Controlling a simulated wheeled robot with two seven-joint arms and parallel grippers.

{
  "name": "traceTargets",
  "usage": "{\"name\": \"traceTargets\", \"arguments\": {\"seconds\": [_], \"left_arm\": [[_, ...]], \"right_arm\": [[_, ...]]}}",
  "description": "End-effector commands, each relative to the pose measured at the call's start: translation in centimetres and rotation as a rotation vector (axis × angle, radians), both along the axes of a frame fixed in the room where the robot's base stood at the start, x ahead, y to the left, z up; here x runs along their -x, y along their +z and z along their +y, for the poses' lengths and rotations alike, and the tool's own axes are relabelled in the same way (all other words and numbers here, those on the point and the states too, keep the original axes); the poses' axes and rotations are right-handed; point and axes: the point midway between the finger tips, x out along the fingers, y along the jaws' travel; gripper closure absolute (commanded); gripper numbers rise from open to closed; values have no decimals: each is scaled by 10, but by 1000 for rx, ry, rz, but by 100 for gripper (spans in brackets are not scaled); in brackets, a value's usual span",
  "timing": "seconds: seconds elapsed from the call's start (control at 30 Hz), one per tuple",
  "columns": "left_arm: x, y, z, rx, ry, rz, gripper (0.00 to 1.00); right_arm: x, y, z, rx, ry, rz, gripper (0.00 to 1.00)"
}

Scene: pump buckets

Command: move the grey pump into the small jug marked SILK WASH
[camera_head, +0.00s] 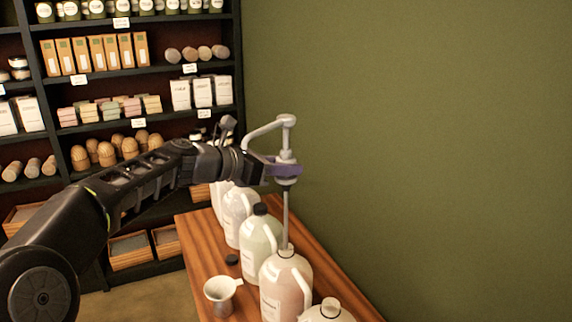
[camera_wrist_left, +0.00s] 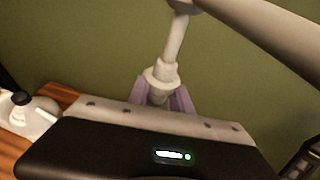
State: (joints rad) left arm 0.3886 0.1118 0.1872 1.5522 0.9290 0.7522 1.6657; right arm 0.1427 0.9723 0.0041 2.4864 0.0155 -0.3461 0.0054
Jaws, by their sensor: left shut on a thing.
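My left gripper (camera_head: 284,170) has purple fingers shut on the collar of the grey pump (camera_head: 286,140). The pump is upright, its spout pointing left and its thin tube hanging down. The tube's lower end meets the mouth of a pinkish jug (camera_head: 287,290) with a handle; I cannot tell whether the tip is inside or just behind the neck. In the left wrist view the pump (camera_wrist_left: 162,76) stands between the fingers (camera_wrist_left: 180,100). The jug labels are too small to read, so I cannot tell which is SILK WASH. My right gripper is not in view.
The wooden counter (camera_head: 200,243) bears a pale green jug (camera_head: 260,240) with a black cap, whitish jugs (camera_head: 238,207) behind and a white-capped jug (camera_head: 327,313) in front. A white funnel-like cup (camera_head: 221,296) and loose black cap (camera_head: 232,259) lie left. A green wall (camera_head: 430,150) closes the right.

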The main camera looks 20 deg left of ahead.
Motion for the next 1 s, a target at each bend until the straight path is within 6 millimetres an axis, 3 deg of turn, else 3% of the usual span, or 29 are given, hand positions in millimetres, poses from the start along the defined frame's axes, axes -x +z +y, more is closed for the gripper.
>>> {"name": "traceTargets", "arguments": {"seconds": [0.43,1.0], "left_arm": [[0,-36,0,-1,0,-1,100],[0,-43,0,0,0,0,100]], "right_arm": [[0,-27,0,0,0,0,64],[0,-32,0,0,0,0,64]]}}
